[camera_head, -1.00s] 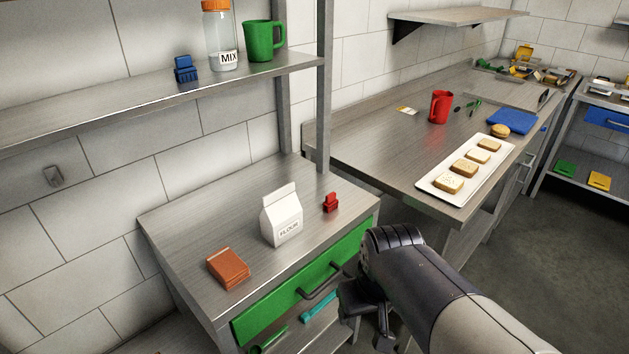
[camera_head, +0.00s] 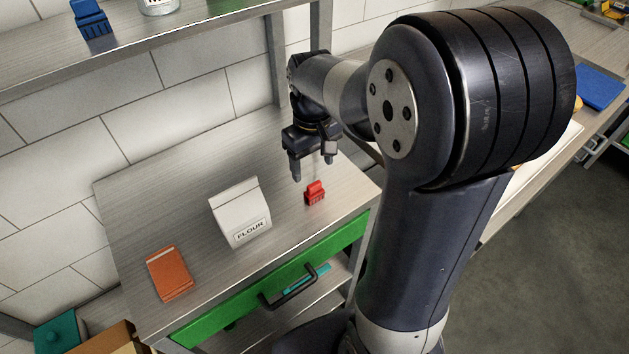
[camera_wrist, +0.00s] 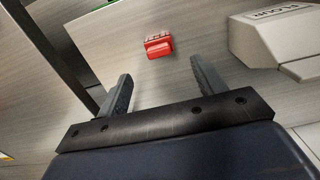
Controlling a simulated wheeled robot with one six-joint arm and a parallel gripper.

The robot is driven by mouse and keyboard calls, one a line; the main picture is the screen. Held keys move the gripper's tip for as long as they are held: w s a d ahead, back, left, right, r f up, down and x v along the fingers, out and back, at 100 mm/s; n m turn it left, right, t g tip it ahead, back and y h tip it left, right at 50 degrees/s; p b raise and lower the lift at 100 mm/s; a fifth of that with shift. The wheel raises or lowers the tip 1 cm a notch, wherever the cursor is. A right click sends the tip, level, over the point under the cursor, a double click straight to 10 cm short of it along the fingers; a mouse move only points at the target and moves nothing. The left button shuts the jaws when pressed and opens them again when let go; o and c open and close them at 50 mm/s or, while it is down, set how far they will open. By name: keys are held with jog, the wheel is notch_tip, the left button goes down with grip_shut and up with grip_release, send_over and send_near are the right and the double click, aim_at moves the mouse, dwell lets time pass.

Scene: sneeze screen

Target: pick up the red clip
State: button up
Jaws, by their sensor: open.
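The red clip (camera_head: 315,193) stands on the steel counter (camera_head: 222,163), right of the white flour bag (camera_head: 240,212) and behind the front edge. In the wrist view the red clip (camera_wrist: 158,45) lies beyond the fingertips, roughly between their lines, and the flour bag (camera_wrist: 272,42) is to its right. My gripper (camera_head: 312,170) points down above the counter, just behind the clip in the head view. Its two fingers are apart with nothing between them, as the wrist view of my gripper (camera_wrist: 162,78) also shows. The clip is fully visible and not touched.
An orange-brown packet (camera_head: 168,273) lies on the counter left of the flour bag. A green drawer front (camera_head: 240,295) with a dark handle is below the front edge. A shelf above holds a blue clip (camera_head: 90,18). A shelf post (camera_head: 278,60) stands behind my gripper.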

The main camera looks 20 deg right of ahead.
aim_at(314, 184)
jog(key=f, duration=0.9)
jog(key=shift+s+p, duration=0.2)
jog(key=shift+p, duration=0.2)
jog(key=c, duration=1)
jog(key=shift+c, duration=0.2)
jog(key=shift+r, duration=0.1)
notch_tip(314, 184, up, 10)
jog(key=shift+f, duration=0.1)
